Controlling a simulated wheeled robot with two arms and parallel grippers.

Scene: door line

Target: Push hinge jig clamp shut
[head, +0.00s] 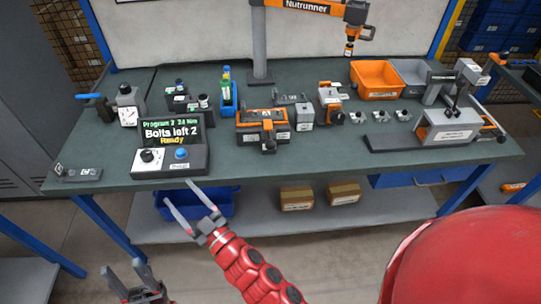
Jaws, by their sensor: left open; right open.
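An orange and black fixture (262,122), which looks like the hinge jig, sits on the middle of the green bench top. A black and orange part (268,145) sticks out at its front; I cannot tell whether this is the clamp or whether it stands open or shut. My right gripper (179,191) is open and empty at the bench's front edge, below the control box and left of the fixture, apart from it. My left gripper (122,266) is open and empty, low at the bottom left, far from the fixture.
The control box (170,160) reads "Bolts left 2, Ready" near the front edge. A grey and orange device (330,103) and small metal parts lie right of the fixture. A nutrunner (351,40) hangs above. A press (447,125) stands at right. Bare bench lies before the fixture.

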